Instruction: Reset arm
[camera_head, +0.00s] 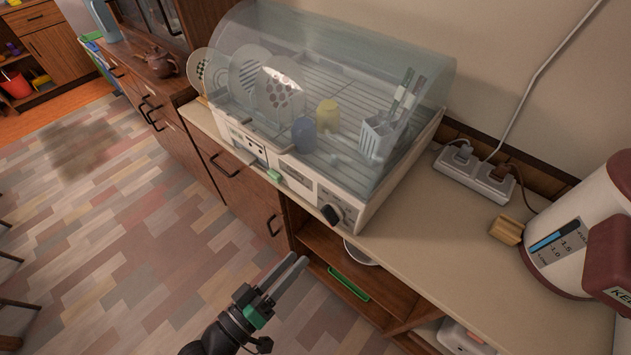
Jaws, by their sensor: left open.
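My left gripper (283,279) is in the lower middle of the head view. It is open and empty, in front of the open cabinet shelf and below the counter's front edge. It points up and to the right, apart from the dish dryer. The dish dryer (352,208) stands on the counter with its clear cover closed over the front. Inside are several plates (278,95), a yellow cup (327,113), a blue cup (304,134) and a white cutlery holder (378,139). A black knob (331,214) is on its front. My right gripper is not in view.
The counter (440,245) has free room right of the dryer. A power strip (474,176), a wooden block (507,230) and a large kettle (580,235) stand there. A teapot (161,63) is at the far left.

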